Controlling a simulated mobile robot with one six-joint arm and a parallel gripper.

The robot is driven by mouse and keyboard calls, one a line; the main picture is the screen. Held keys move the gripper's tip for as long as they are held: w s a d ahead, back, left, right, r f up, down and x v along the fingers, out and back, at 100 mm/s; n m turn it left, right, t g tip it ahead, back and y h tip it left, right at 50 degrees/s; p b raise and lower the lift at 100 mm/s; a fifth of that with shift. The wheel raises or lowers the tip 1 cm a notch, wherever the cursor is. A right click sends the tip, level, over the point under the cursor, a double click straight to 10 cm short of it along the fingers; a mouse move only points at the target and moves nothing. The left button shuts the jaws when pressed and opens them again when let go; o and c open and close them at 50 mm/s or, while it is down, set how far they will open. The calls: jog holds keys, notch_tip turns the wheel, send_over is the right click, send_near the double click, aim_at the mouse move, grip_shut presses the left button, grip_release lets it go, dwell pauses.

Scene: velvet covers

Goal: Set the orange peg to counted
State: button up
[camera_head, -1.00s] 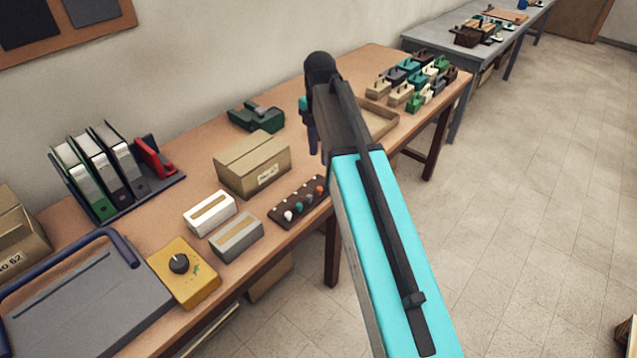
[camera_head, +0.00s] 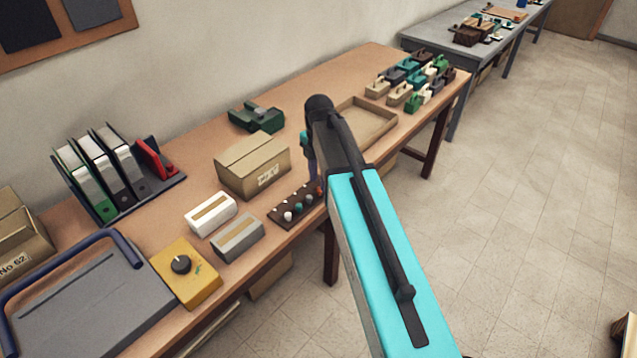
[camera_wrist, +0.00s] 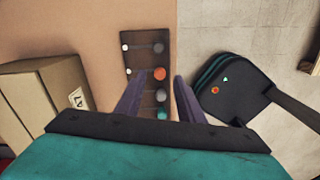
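The dark brown peg board (camera_head: 275,214) lies near the front edge of the wooden table, with a row of coloured pegs. In the wrist view the board (camera_wrist: 142,34) has the orange peg (camera_wrist: 159,73), with a grey peg (camera_wrist: 162,95) and a teal peg (camera_wrist: 161,114) nearer my gripper. White spots run along the board's left side. My gripper (camera_wrist: 157,85) is open and empty, its two purple-grey fingers to either side of the peg row. I cannot tell its height over the board.
A cardboard box (camera_head: 252,168) stands just behind the board. White (camera_head: 209,213) and grey (camera_head: 237,238) blocks and a yellow dial box (camera_head: 186,274) stand to its left. A shallow tray (camera_head: 384,140) and several small coloured blocks lie farther right.

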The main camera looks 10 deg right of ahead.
aim_at(319, 192)
jog(key=shift+f, duration=1.35)
grip_shut()
